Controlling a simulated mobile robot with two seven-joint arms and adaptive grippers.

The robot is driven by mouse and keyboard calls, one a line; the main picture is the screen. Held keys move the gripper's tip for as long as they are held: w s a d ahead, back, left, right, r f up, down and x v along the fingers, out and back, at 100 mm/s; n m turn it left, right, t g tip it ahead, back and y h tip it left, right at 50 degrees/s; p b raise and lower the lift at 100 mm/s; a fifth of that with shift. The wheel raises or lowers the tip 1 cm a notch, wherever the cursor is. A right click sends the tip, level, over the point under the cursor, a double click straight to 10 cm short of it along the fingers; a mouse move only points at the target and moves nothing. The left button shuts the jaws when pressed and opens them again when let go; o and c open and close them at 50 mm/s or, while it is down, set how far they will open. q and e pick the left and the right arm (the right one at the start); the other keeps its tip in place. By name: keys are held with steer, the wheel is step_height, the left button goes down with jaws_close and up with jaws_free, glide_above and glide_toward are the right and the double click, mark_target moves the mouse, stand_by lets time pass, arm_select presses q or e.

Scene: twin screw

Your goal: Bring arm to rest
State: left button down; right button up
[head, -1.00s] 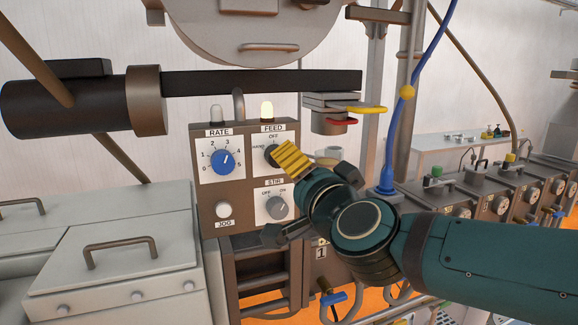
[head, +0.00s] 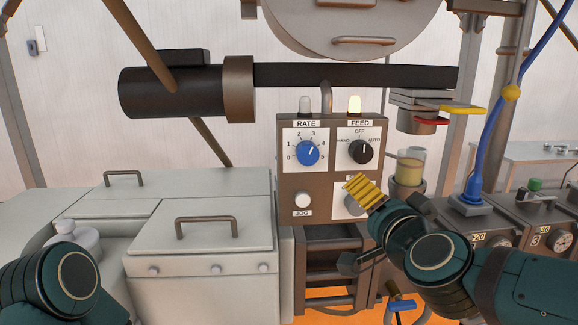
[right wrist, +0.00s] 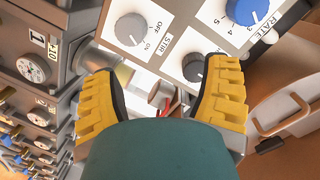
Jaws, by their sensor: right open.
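My right gripper (head: 352,222) is in front of the lower right of the control panel (head: 289,184), touching nothing that I can see. In the right wrist view its two yellow fingers (right wrist: 162,80) are spread, with nothing between them. The black FEED knob (head: 360,152) is uncovered above the gripper. The grey STIR knob is partly hidden by the yellow finger in the head view; it shows in the right wrist view (right wrist: 132,29). The blue RATE knob (head: 308,152) is to the left. A link of my left arm shows at lower left; its gripper is out of view.
A lit lamp (head: 355,104) is above FEED. A container with yellowish contents (head: 411,165) stands right of the panel. A dark horizontal barrel (head: 175,92) runs above. A grey cabinet with handles (head: 195,255) fills the lower left. Other machine units (head: 535,205) stand at right.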

steer(key=w+a+f+n+g, duration=0.1)
steer(key=f+g, duration=0.1)
steer(key=f, duration=0.7)
steer(key=w+a+f+n+g+y, duration=0.1)
steer(key=f+n+g, duration=0.15)
steer(key=f, duration=0.75)
steer(key=w+a+f+n+g, duration=0.1)
steer(key=f+g, duration=0.1)
steer(key=f, duration=0.7)
steer(key=s+a+f+n+g+y, duration=0.1)
steer(key=s+f+g, duration=0.3)
steer(key=s+f, duration=0.4)
steer(key=s+a+f+n+g, duration=0.2)
steer(key=s+f, duration=0.6)
steer(key=f, duration=0.8)
steer(key=shift+s+f+g+y, duration=0.3)
steer(key=shift+f+g+y, duration=0.1)
steer(key=shift+g, duration=0.65)
steer(key=shift+a, duration=0.1)
